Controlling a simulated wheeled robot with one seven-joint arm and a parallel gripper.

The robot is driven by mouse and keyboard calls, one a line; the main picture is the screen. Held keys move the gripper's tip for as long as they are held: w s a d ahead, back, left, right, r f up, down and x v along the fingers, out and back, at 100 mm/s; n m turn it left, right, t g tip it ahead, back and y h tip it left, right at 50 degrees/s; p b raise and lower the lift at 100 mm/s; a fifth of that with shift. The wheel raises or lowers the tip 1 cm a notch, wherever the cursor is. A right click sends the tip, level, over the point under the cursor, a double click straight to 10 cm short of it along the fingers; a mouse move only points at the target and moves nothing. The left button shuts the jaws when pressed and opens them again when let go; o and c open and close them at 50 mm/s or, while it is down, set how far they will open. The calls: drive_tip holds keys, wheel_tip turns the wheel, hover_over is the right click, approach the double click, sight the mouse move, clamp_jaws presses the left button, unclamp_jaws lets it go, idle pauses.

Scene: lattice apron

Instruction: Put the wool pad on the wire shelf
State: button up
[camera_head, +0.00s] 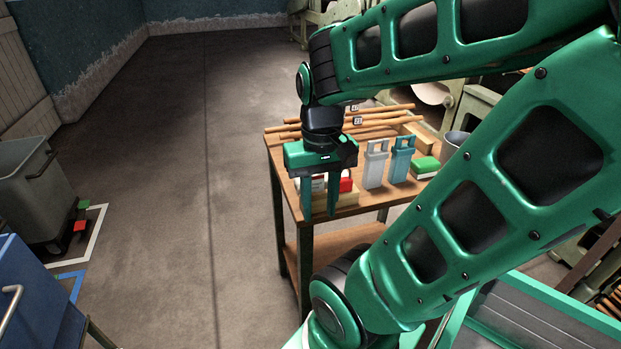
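My gripper (319,216) points down over the near left corner of a wooden bench (296,202). Its two fingers are apart, and I see nothing held between them. Behind the fingers a low wooden box (347,199) holds red and white items (346,184), partly hidden by the fingers. A green block with a pale lower layer (425,166) lies at the right of the bench top. I cannot tell whether one of these is the wool pad. I cannot make out a wire shelf.
Grey (375,165) and teal (401,160) upright holders stand on the bench, with wooden rods (380,123) behind. A grey bin (22,185) and a blue cabinet (35,300) stand at left. The floor (170,180) between is clear. My arm hides much of the right side.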

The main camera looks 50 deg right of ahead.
drive_tip(key=o, duration=0.3)
drive_tip(key=shift+w+d, duration=0.1)
drive_tip(key=o, duration=0.3)
drive_tip(key=shift+s+r, duration=0.2)
drive_tip(key=shift+r, duration=0.05)
drive_tip(key=shift+o, duration=0.2)
drive_tip(key=w+a+r+n+t, duration=0.1)
drive_tip(key=w+a+t, duration=0.15)
drive_tip(key=w, duration=0.65)
drive_tip(key=w+a+r+t, duration=0.1)
drive_tip(key=w+a, duration=0.3)
drive_tip(key=w, duration=0.5)
drive_tip(key=m+y, duration=0.4)
drive_tip(key=m, duration=1.5)
hover_over(345, 173)
drive_tip(key=w+a, duration=0.1)
drive_tip(key=w, duration=0.1)
drive_tip(key=shift+g, duration=0.45)
drive_tip(key=x, duration=0.5)
drive_tip(key=shift+x, duration=2.75)
